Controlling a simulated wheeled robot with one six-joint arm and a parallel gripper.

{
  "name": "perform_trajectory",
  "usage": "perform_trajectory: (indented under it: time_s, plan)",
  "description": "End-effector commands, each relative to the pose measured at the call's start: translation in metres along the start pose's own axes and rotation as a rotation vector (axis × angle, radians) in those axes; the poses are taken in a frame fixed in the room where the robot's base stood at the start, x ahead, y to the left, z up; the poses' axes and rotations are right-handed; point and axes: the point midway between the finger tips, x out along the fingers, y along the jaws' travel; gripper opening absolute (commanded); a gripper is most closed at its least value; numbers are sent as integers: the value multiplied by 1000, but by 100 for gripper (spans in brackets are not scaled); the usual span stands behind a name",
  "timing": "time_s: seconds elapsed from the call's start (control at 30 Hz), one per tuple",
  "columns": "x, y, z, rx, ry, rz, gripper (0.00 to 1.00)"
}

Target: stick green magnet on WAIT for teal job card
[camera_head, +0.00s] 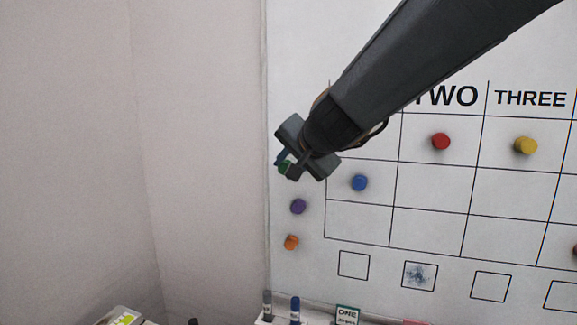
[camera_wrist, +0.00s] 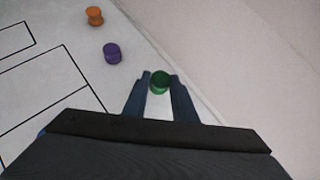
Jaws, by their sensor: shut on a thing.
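My gripper (camera_wrist: 158,90) is shut on the green magnet (camera_wrist: 160,80), which sits between the fingertips in the wrist view. In the head view the green magnet (camera_head: 284,167) shows partly behind my gripper (camera_head: 287,162), at the left edge of the whiteboard (camera_head: 300,60). I cannot tell whether the magnet touches the board. The board has a ruled grid with columns marked TWO and THREE; my arm covers its upper left part.
A purple magnet (camera_head: 298,206) and an orange magnet (camera_head: 291,242) are below my gripper. A blue magnet (camera_head: 359,183), a red magnet (camera_head: 440,141) and a yellow magnet (camera_head: 525,145) are in grid cells. A tray (camera_head: 265,318) with markers runs under the board.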

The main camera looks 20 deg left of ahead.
Motion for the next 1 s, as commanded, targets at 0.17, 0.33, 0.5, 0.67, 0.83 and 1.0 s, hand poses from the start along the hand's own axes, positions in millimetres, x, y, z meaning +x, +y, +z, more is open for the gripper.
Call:
perform_trajectory:
  time_s: [0.17,0.33,0.5,0.67,0.83,1.0]
  plan:
    - [0,0,0,0,0,0,4]
    - [-3,-1,3,-1,-1,0,4]
    - [-10,-2,11,0,0,0,4]
    - [-17,-2,19,0,-1,0,4]
    - [-24,-3,27,-2,0,0,4]
    - [-31,-4,35,0,0,0,4]
